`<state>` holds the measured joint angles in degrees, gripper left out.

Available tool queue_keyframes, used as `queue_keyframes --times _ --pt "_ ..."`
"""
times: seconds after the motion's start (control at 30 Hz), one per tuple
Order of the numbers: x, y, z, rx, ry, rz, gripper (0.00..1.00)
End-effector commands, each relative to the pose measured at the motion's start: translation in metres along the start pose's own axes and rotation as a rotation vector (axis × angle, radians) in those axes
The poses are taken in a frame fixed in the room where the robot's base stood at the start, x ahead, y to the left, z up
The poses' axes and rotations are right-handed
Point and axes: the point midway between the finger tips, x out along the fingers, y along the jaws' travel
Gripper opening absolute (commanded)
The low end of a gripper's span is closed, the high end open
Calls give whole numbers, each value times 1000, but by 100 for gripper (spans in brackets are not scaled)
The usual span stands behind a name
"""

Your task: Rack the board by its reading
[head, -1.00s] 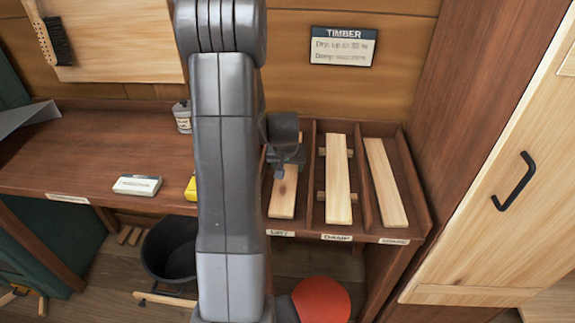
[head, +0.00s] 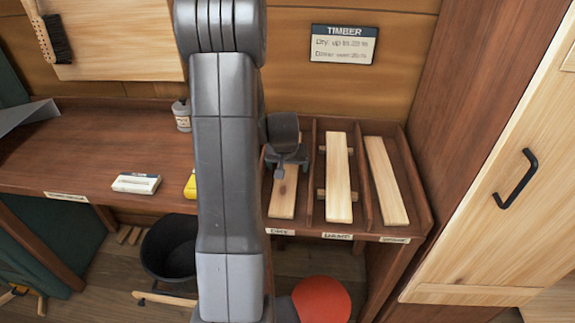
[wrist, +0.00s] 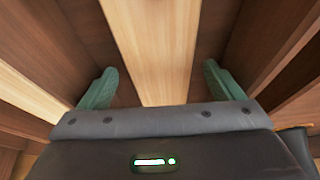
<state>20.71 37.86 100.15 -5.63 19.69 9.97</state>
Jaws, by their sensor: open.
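A timber rack (head: 424,205) with three bays holds one pale board per bay. The left board (head: 283,202), with a dark knot, lies in the bay labelled Dry (head: 280,231). The middle board (head: 339,185) lies on cross supports in the Damp bay (head: 337,237). A third board (head: 386,185) lies in the right bay, whose label is hard to read. My gripper (head: 288,166) is over the left bay. In the wrist view its green fingers (wrist: 158,74) are open, one on each side of a board (wrist: 155,40), with gaps visible.
A timber sign (head: 342,45) reads Dry up to about 20 and a damp line, digits blurred. A yellow object (head: 190,186) is mostly hidden behind my arm. A white box (head: 136,183) and bottle (head: 181,116) stand on the bench. Bay dividers flank the gripper.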

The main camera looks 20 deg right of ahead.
Motion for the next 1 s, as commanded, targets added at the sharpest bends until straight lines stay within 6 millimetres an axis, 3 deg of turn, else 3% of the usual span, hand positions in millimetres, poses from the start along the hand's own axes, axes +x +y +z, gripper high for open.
queue_keyframes --times 0.17,0.7,1.0 --pt "-16 0 -1 0 4 0 87" --pt "-111 0 -1 -1 5 0 87" --pt "-136 0 0 0 1 0 87"
